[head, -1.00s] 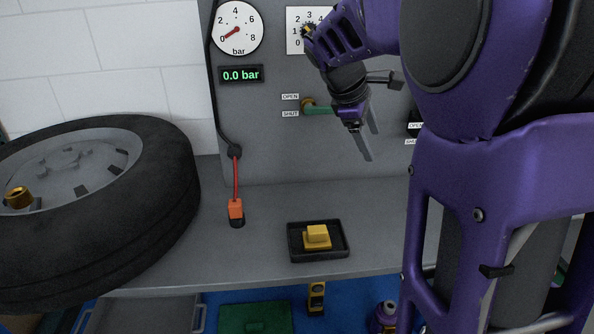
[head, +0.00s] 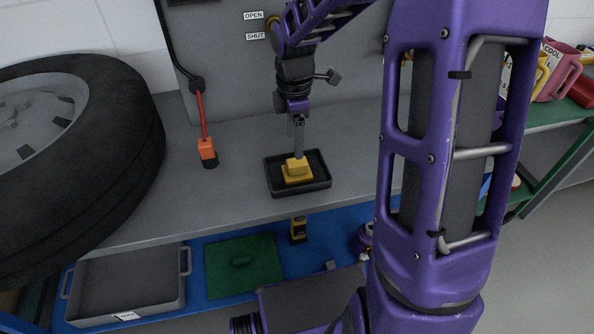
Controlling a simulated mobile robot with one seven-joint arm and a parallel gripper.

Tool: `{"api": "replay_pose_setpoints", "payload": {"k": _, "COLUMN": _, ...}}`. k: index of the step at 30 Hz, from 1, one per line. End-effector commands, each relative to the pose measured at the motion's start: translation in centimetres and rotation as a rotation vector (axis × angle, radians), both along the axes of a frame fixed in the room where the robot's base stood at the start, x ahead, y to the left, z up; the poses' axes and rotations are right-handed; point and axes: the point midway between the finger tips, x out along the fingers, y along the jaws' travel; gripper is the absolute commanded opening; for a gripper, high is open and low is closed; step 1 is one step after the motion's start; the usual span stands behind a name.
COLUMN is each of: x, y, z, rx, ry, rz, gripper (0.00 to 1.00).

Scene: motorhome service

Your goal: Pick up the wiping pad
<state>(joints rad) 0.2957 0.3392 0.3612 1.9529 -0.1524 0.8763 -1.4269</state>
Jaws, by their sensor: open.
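The wiping pad (head: 297,175) is a yellow block with a raised top. It sits in a shallow black tray (head: 318,187) on the grey bench. My gripper (head: 299,154) points down over the pad, with its fingertips at or just above the pad's raised top. I see the fingers nearly edge-on, so the gap between them is hard to make out. The gripper is open and does not hold the pad. Whether a finger touches the pad cannot be told.
A large tyre (head: 125,150) lies on the bench at left. A grey panel rises behind. Bare bench (head: 215,195) lies left of the tray.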

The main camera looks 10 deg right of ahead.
Motion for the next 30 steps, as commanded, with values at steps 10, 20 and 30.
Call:
{"api": "replay_pose_setpoints", "payload": {"k": 10, "x": -0.1, "y": -0.1, "z": -3.4, "rx": 0.000, "ry": 0.001, "rz": -0.001, "gripper": 0.75}}
{"api": "replay_pose_setpoints", "payload": {"k": 20, "x": -0.4, "y": -0.4, "z": -7.6, "rx": -0.001, "ry": 0.001, "rz": 0.000, "gripper": 0.75}}
{"api": "replay_pose_setpoints", "payload": {"k": 30, "x": -0.4, "y": -0.4, "z": -7.8, "rx": -0.001, "ry": -0.001, "rz": -0.001, "gripper": 0.62}}
